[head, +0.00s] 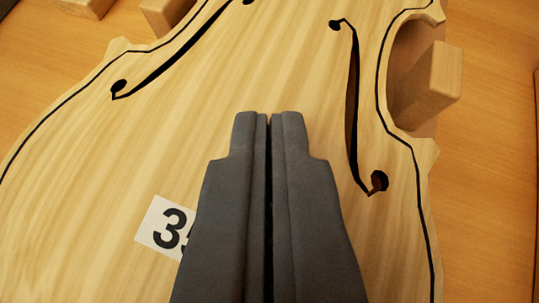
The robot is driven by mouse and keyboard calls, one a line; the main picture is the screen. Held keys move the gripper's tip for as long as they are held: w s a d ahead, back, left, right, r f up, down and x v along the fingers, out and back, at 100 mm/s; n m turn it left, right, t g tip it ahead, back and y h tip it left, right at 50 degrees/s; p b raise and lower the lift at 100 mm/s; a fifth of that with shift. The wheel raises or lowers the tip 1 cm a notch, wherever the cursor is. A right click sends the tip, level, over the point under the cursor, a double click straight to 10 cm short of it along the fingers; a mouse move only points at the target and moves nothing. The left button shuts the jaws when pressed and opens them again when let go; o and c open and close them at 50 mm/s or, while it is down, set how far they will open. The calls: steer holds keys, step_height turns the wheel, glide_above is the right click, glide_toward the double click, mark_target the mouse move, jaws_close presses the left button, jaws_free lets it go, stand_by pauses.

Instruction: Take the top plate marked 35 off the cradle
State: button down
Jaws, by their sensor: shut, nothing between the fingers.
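The top plate (110,170) is a pale, striped violin top with black edge lines and two f-holes. It fills most of the head view. A white label (158,228) on it shows a 3 and part of a second digit, the rest hidden behind my gripper. My gripper (269,114) is shut and empty, over the middle of the plate between the f-holes. I cannot tell whether its tips touch the plate. Wooden blocks, likely of the cradle, stand at the plate's edge: one at the right waist (428,85) and others at the top left (165,14).
An orange-brown wooden bench top (490,190) shows to the right of the plate and at the upper left. The bench at the right is clear up to a dark edge at the picture's border. A dark item (6,8) is cut off at the top left corner.

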steer(key=shift+s+f, duration=0.1)
steer(key=shift+f, duration=0.25)
steer(key=shift+s+f, duration=0.2)
steer(key=shift+s, duration=0.5)
steer(key=shift+r, duration=0.8)
steer(key=shift+w, duration=0.2)
